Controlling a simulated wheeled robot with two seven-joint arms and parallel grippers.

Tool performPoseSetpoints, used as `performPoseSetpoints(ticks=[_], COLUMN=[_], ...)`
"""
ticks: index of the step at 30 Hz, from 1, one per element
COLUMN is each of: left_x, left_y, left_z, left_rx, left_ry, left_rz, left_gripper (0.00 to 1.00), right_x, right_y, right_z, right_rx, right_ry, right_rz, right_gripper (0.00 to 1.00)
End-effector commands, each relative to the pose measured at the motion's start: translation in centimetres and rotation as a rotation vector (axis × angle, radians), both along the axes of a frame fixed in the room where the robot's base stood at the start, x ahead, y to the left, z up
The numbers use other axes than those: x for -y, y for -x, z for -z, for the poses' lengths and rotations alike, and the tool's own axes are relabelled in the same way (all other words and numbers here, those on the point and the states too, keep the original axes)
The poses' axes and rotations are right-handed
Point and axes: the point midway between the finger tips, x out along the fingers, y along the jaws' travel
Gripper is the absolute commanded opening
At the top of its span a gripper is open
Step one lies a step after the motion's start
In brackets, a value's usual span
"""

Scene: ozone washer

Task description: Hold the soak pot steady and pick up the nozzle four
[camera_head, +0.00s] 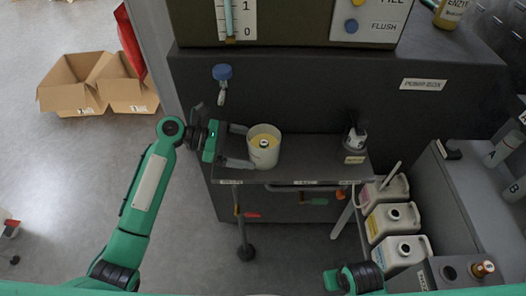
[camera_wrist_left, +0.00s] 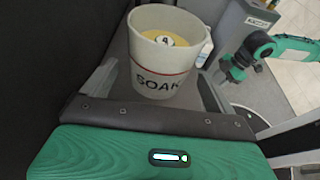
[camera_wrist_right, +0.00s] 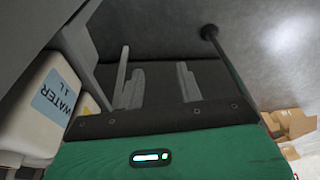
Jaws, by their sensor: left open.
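The soak pot (camera_head: 264,155) is a white cup near the left end of the grey cart. In the left wrist view, the pot (camera_wrist_left: 158,85) reads SOAK and holds yellow contents. A small white piece with a dark mark, likely nozzle four (camera_wrist_left: 167,40), sits inside; it also shows in the head view (camera_head: 264,143). My left gripper (camera_head: 247,146) is open, with one finger on each side of the pot; contact is unclear. My right gripper (camera_wrist_right: 155,85) is open and empty, its fingers apart over a dark surface, low in the head view and far from the pot.
A dark nozzle holder (camera_head: 355,140) stands at the cart's right end. Several white jugs (camera_head: 385,220) stand right of the cart; a WATER jug (camera_wrist_right: 45,100) is close left of my right gripper. The cart top (camera_head: 315,158) between pot and holder is clear.

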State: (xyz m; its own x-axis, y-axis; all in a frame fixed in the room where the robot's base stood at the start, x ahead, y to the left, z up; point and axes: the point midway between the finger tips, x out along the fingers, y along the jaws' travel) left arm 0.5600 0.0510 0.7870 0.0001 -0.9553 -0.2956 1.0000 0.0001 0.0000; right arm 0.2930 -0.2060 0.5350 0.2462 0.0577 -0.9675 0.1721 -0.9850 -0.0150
Motion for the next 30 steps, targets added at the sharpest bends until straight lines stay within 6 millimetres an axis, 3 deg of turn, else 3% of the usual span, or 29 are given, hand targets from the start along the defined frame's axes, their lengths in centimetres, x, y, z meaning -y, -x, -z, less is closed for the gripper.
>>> performPoseSetpoints(ticks=[15, 26, 27, 30], left_x=[3.6, 4.0, 4.0, 4.0], left_y=[0.0, 0.0, 0.0, 0.0], left_z=[1.0, 1.2, 1.2, 1.2], left_rx=[-0.001, 0.000, 0.000, 0.000], left_ry=[0.000, 0.000, 0.000, 0.000], left_rz=[0.000, 0.000, 0.000, 0.000], left_gripper=[0.91, 0.91, 0.89, 0.69], right_x=[0.1, 0.1, 0.1, 0.1], right_y=[0.7, 0.8, 0.8, 0.8], right_z=[4.5, 5.1, 5.1, 5.1], right_rx=[-0.055, -0.059, -0.059, -0.059], right_ry=[0.010, 0.010, 0.010, 0.010], right_rz=[-0.001, -0.001, -0.001, -0.001], right_gripper=[0.36, 0.36, 0.36, 0.36])
